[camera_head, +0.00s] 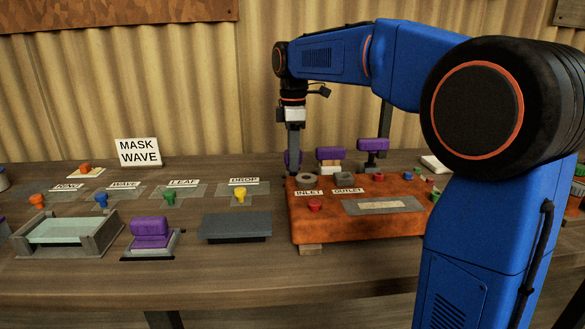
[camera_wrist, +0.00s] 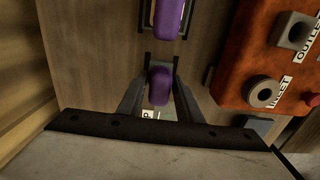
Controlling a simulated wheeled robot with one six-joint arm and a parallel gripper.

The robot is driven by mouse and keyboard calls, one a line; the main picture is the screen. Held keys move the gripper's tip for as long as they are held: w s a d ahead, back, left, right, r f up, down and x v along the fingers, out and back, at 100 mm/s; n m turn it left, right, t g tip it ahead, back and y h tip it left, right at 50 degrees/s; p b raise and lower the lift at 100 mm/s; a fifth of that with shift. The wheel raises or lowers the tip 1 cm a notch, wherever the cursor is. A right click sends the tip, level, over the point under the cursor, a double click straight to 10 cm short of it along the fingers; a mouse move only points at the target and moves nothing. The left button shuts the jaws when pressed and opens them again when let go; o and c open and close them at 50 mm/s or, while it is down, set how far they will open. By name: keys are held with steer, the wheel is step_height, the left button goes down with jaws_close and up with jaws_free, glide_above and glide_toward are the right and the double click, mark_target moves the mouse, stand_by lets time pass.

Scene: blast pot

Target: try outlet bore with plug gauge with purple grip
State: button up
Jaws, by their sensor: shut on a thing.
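My gripper (camera_head: 292,157) is shut on a purple grip (camera_head: 287,160) behind the left end of the orange block (camera_head: 330,220). In the wrist view this purple grip (camera_wrist: 160,86) sits between my two fingers (camera_wrist: 160,90). What is under the grip is hidden, so I cannot tell whether it still rests in a stand. The outlet bore (camera_head: 343,171), labelled OUTLET, is on the block's top, right of the inlet bore (camera_head: 304,179). In the wrist view the outlet bore (camera_wrist: 295,32) is at the upper right, above the inlet bore (camera_wrist: 264,92). Nothing visible fills either bore.
Two more purple grips stand behind the block, one on a pale stand (camera_head: 330,154) and one on a dark stand (camera_head: 372,145). Another purple-gripped piece (camera_head: 150,230) stands at the front left. A grey plate (camera_head: 234,227) and a tray (camera_head: 65,232) are nearby. A red knob (camera_head: 315,205) is on the block.

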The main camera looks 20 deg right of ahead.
steer(key=shift+r, duration=1.8)
